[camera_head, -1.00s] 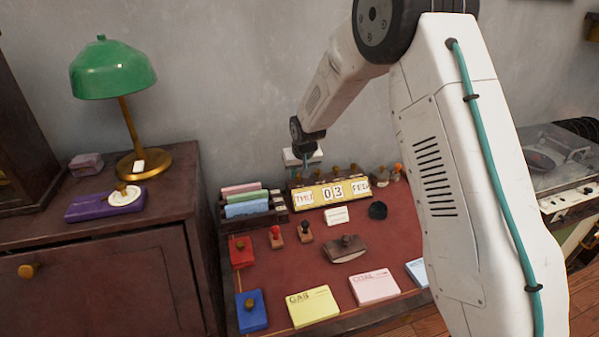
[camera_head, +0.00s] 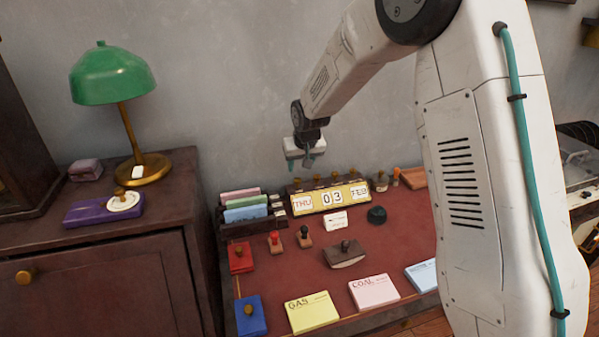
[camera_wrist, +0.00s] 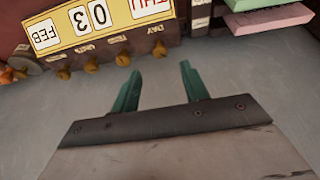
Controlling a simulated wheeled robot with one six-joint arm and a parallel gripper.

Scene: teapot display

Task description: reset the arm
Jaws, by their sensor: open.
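My gripper (camera_head: 308,160) hangs in the air behind and above the yellow calendar (camera_head: 331,198) on the red-topped desk. In the wrist view my gripper (camera_wrist: 160,85) shows two green fingers spread apart with nothing between them. The calendar (camera_wrist: 75,30) appears upside down there, reading THU 03 FEB, with brown knobs along its top. The fingertips are apart from the knobs. In the head view my white arm reaches in from the right and covers the desk's right part.
A rack of coloured cards (camera_head: 243,209) stands left of the calendar. Stamps, a blotter (camera_head: 345,253) and coloured pads, including a yellow one (camera_head: 313,312), lie on the desk (camera_head: 300,280). A green lamp (camera_head: 112,75) stands on the left cabinet. Grey wall lies behind.

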